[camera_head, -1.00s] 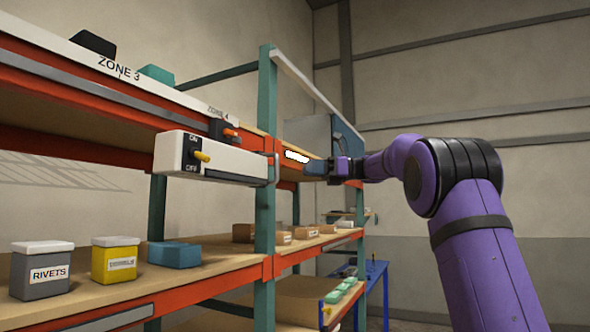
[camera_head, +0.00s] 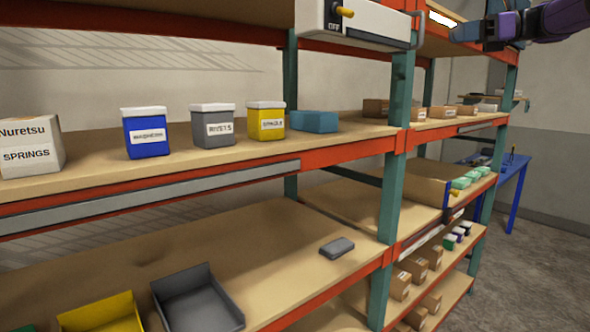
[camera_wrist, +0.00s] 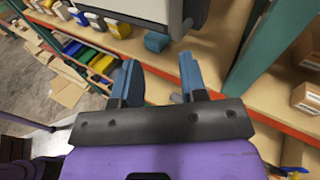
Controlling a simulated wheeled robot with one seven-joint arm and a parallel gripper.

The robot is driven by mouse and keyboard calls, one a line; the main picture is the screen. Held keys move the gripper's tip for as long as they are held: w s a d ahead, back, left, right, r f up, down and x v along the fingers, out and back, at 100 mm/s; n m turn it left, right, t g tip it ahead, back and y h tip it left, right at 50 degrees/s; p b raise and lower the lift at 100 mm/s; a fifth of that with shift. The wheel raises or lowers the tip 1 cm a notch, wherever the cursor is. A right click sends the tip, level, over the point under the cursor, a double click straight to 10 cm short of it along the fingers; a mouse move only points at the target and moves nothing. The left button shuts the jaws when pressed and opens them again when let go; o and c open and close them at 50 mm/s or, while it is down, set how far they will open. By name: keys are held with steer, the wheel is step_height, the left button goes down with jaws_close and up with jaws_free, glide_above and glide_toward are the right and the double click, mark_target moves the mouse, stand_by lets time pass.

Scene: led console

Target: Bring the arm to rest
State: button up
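My gripper (camera_head: 487,28) is at the upper right of the head view, beside the rack and near the bright light strip (camera_head: 441,19). In the wrist view my gripper (camera_wrist: 158,82) shows two blue fingers standing apart with nothing between them. The box's upper part is cut off by the frame edge. In the wrist view the box (camera_wrist: 150,12) is beyond the fingertips and apart from them.
The rack's teal post (camera_head: 392,170) and orange beams stand close to the arm. Labelled tubs, such as the yellow one (camera_head: 266,121), line the middle shelf. A grey bin (camera_head: 229,302) and a dark flat item (camera_head: 337,247) lie below. Open floor (camera_head: 530,240) is at the right.

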steer(key=s+a+f+n+g+h, duration=0.1)
steer(key=s+a+f+n+h, duration=0.3)
steer(key=s+a+f, duration=0.4)
steer(key=s+a+f+n+g+h, duration=0.1)
steer(key=s+a+f+n+h, duration=0.35)
steer(key=s+f, duration=0.4)
steer(key=s+d+f+n+h, duration=0.1)
steer(key=s+f+n+h, duration=0.2)
steer(key=s+f+n, duration=0.3)
steer(key=s+d+f+n+t+h, duration=0.1)
steer(key=s+f+n+h, duration=0.3)
steer(key=s, duration=0.9)
step_height(320, 180, down, 5)
steer(key=n, duration=0.3)
steer(key=shift+s+d+f, duration=0.2)
steer(key=shift+s+d, duration=0.1)
steer(key=shift+s, duration=0.05)
